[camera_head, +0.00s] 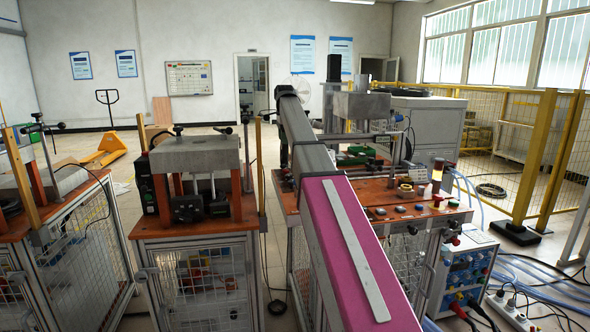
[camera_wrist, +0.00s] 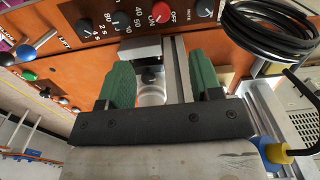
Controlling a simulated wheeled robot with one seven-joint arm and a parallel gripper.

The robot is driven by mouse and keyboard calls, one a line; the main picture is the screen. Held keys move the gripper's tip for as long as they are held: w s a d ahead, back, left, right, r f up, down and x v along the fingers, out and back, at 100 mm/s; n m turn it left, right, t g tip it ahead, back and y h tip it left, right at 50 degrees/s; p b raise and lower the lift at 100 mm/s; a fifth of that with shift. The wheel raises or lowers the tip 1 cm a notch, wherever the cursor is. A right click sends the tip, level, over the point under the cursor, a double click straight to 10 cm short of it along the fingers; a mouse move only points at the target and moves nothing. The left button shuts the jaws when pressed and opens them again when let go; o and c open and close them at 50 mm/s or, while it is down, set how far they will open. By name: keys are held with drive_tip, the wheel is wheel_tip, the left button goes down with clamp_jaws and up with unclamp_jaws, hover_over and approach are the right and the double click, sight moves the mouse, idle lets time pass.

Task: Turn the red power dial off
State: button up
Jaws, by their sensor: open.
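The red power dial (camera_wrist: 160,12) is at the top middle of the wrist view, on an orange-brown panel with OFF and ON printed beside it. Its exact pointer position is too small to tell. My gripper (camera_wrist: 160,60) has two green fingers spread wide apart, and it is empty. The dial lies beyond the fingertips, roughly in line with the gap between them, and nothing touches it. In the head view, my arm reaches over the orange workbench (camera_head: 385,190); I cannot make out the dial there.
Black dials (camera_wrist: 204,8) flank the red one. A grey block (camera_wrist: 140,48) sits beyond the finger gap. A coiled black cable (camera_wrist: 270,35) lies at right. Blue (camera_wrist: 28,53) and green (camera_wrist: 29,76) knobs are at left. In the head view, a yellow fence (camera_head: 520,150) stands at right.

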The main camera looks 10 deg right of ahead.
sight(286, 170)
drive_tip(key=f, duration=1.3)
drive_tip(key=shift+w+d+f, duration=0.2)
drive_tip(key=shift+f, duration=0.1)
drive_tip(key=c, duration=0.9)
